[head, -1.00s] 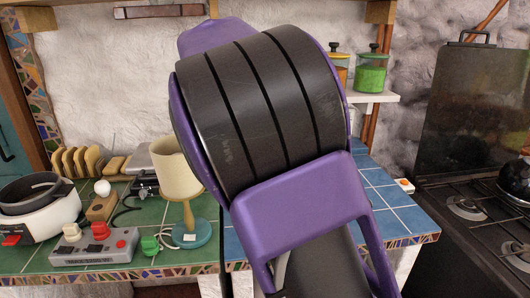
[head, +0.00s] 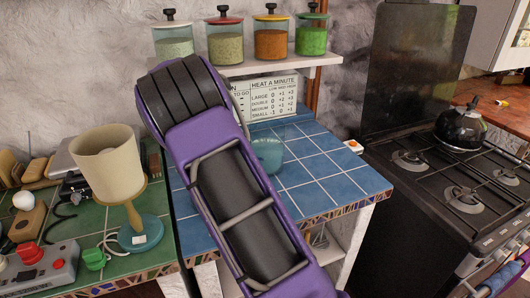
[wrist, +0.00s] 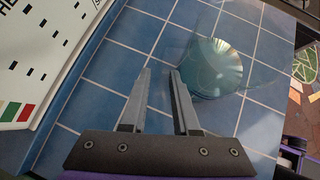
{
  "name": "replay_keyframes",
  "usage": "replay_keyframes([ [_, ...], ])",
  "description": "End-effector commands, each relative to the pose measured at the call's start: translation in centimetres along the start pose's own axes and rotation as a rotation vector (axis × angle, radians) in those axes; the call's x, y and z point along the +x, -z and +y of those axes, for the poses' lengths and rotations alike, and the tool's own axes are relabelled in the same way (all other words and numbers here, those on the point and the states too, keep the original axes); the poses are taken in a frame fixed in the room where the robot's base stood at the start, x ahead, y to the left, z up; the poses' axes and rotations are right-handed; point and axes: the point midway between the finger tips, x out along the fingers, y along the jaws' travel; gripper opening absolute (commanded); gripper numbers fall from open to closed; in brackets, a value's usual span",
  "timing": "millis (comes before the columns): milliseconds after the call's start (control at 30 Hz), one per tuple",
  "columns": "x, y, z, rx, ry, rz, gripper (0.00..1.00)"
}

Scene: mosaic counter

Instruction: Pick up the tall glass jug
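The tall glass jug (head: 267,154) is clear blue-green and stands on the blue tiled counter (head: 330,175), partly hidden behind my arm in the head view. In the wrist view the jug (wrist: 215,65) is see-through, just beyond and right of my fingertips, with its outline faint against the tiles. My gripper (wrist: 160,82) is open and empty, its two fingers apart over the blue tiles. I see no contact with the jug, though the right fingertip shows close to it. The gripper's fingers are hidden behind my arm in the head view.
A white printed board (head: 268,98) stands behind the jug and fills the left of the wrist view. A shelf (head: 235,66) above holds several lidded jars. A lamp (head: 117,175) stands left; a black stove (head: 440,190) is right. The counter's right part is clear.

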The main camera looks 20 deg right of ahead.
Motion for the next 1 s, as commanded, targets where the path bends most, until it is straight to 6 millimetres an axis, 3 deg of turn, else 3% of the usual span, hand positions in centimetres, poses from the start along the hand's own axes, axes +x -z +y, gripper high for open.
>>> replay_keyframes([
  [100,1.7,0.0,0.0,0.000,0.001,-0.001,0.29],
  [367,3.1,0.1,0.0,0.001,0.001,-0.001,0.29],
  [633,7.0,0.3,0.1,0.001,0.001,-0.001,0.29],
  [900,7.6,0.3,0.1,0.001,-0.002,0.000,0.29],
  [933,7.6,0.3,0.1,0.001,-0.002,0.000,0.27],
  [1000,7.6,0.3,0.1,0.001,-0.002,0.000,0.15],
])
